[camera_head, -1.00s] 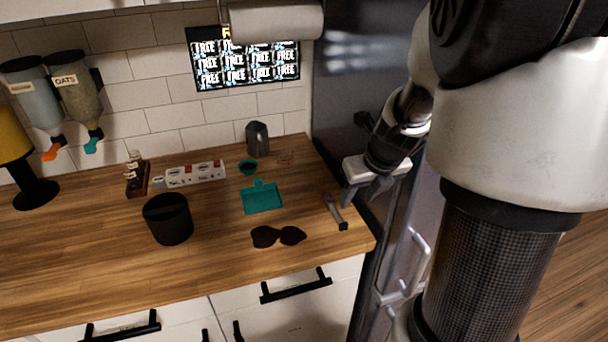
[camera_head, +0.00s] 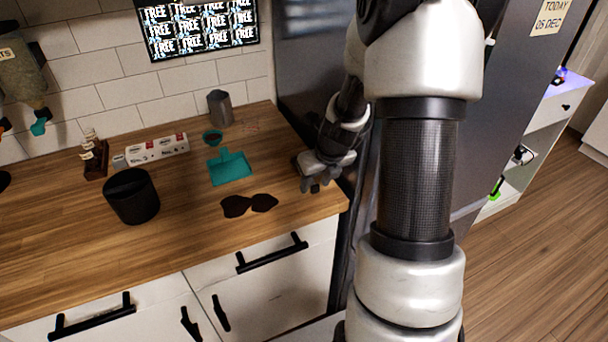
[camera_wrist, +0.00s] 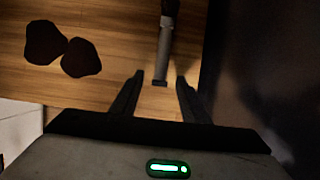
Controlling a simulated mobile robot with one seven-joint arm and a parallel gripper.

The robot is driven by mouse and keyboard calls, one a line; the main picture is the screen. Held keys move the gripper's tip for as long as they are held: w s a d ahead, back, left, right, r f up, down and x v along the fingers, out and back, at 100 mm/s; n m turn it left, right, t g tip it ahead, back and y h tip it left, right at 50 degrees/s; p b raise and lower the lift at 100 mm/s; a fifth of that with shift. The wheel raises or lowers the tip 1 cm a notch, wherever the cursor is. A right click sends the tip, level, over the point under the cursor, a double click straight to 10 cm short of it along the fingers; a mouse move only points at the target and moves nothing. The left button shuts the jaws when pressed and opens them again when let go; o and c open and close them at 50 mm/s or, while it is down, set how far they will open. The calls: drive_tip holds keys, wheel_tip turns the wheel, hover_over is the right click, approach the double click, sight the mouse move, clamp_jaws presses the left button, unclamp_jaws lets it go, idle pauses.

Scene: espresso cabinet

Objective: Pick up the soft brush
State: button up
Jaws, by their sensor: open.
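The soft brush (camera_wrist: 164,45) shows in the wrist view, with a grey handle and a dark end at the top edge of the picture. It lies on the wooden counter near the counter's right edge. My gripper (camera_wrist: 160,78) is open, and the near end of the handle shows between its two fingertips. In the head view my gripper (camera_head: 320,185) is over the right end of the counter and hides the brush. I cannot tell how high the fingers are above the wood.
Two joined dark patches (camera_head: 250,205) lie left of my gripper. A dark tall appliance (camera_head: 308,85) borders the counter's right side.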

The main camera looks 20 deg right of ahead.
drive_tip(key=shift+c, duration=0.3)
clamp_jaws()
drive_tip(key=shift+r, duration=0.1)
